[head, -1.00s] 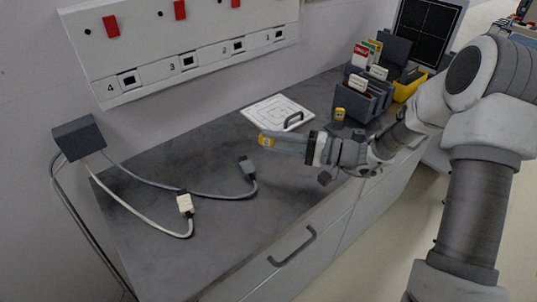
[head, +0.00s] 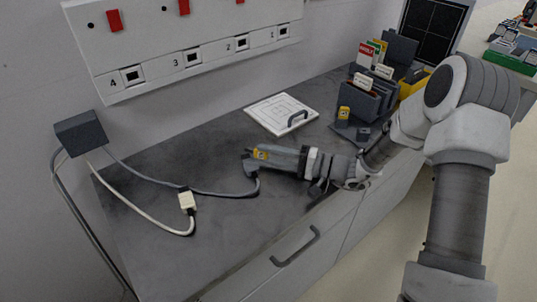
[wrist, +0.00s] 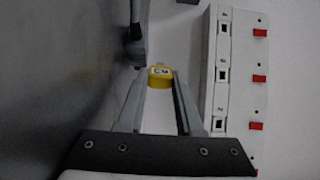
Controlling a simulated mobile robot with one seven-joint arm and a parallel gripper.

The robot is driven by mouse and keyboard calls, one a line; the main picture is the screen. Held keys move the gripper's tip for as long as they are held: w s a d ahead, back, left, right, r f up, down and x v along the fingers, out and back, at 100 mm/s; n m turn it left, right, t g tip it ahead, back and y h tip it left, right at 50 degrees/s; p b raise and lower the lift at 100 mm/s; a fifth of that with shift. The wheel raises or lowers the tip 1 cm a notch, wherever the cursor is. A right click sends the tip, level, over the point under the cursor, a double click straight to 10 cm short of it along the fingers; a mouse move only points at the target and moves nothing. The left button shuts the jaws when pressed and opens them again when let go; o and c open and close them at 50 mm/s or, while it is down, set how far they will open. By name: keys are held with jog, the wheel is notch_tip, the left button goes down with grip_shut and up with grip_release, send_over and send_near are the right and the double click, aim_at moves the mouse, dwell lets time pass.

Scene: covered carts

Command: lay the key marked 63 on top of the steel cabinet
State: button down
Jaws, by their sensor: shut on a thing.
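My gripper (head: 262,153) is shut on a yellow key (head: 261,154), held at the fingertips. In the wrist view the key (wrist: 161,77) sits between the two fingers (wrist: 160,85) with a dark-on-white mark that is too small to read surely. The cabinet has a dark grey top (head: 215,150) and pale drawer fronts; I take it as the steel cabinet. The key is over this top, close to the dark plug; whether it touches the top, I cannot tell. Another yellow key-like piece (head: 343,113) stands on a dark base at the right; its mark is unreadable.
A dark plug (head: 249,167) on a grey cable lies by the fingertips, and a white plug (head: 187,200) lies nearer. A white board with a handle (head: 265,107) is behind my gripper. A numbered socket panel (head: 150,75) is on the wall.

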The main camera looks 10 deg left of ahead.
jog(key=shift+f, duration=0.35)
jog(key=shift+s+f+b, duration=0.2)
jog(key=shift+f+b, duration=0.05)
jog(key=shift+b, duration=0.15)
jog(key=c, duration=0.6)
grip_release()
jog(key=shift+d+f, duration=0.1)
jog(key=shift+f, duration=0.05)
jog(key=shift+o, duration=0.2)
jog(key=shift+r+p, duration=0.55)
jog(key=shift+p, duration=0.1)
jog(key=shift+w+d, duration=0.1)
jog(key=shift+d, duration=0.2)
jog(key=d, duration=0.3)
jog(key=s+d, duration=0.1)
jog(key=d, duration=0.7)
jog(key=shift+s+r+p, duration=0.25)
jog(key=shift+r+p, duration=0.05)
jog(key=shift+p, duration=0.05)
